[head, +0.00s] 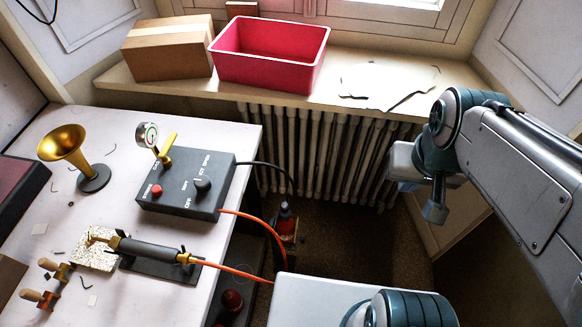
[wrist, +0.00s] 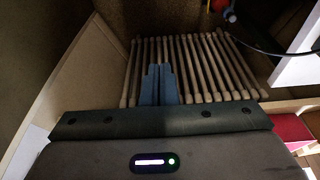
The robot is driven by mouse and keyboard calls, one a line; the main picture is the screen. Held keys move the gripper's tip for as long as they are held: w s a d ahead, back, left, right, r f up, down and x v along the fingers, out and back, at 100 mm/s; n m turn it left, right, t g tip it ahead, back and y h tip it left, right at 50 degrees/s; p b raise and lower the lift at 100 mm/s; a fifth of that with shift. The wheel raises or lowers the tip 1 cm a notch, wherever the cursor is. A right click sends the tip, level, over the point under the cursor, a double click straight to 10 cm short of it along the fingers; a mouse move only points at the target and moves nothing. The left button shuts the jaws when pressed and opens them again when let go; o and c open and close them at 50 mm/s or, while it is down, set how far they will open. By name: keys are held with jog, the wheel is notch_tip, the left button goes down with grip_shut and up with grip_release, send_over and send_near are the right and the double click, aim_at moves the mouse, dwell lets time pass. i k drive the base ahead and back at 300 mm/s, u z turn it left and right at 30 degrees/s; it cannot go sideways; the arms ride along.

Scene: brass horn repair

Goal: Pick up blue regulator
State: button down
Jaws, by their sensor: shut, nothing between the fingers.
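The workbench (head: 232,165) holds a grey control box (head: 190,207) with a gauge, a brass horn (head: 65,146) and a torch. An orange hose and a black cable run off its right edge. The radiator (head: 320,155) stands under a shelf with a pink bin (head: 268,70) and a cardboard box (head: 168,62).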

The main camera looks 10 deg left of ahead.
aim_at(285, 211)
jog(key=u, duration=0.05)
jog(key=i, duration=0.25)
jog(key=u, duration=1.15)
